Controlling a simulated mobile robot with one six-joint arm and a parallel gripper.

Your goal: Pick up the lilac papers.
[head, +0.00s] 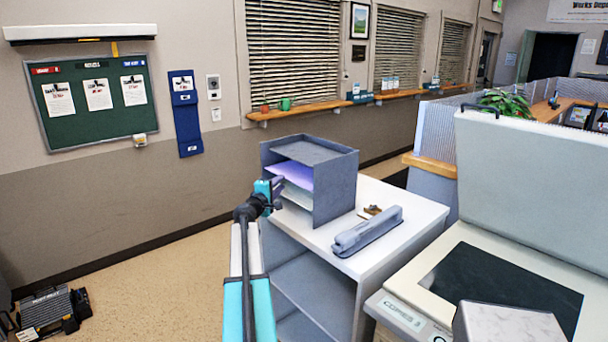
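The lilac papers (294,172) lie in an upper slot of a grey paper tray stack (335,188), which stands on a white-topped cabinet (375,249). Their front edge shows at the open left side of the stack, and the rest is hidden inside. My gripper (274,188) is at the end of the teal and white arm, just left of the stack's opening and close to the papers. It is small and partly hidden by the wrist, so I cannot tell whether its fingers are open or touch the papers.
Whitish sheets (297,193) lie in the slot below. A grey hole punch or stapler (367,232) and a small clipboard (372,211) lie on the cabinet top. A copier (490,275) with raised lid stands at right. The floor (160,275) at left is mostly clear.

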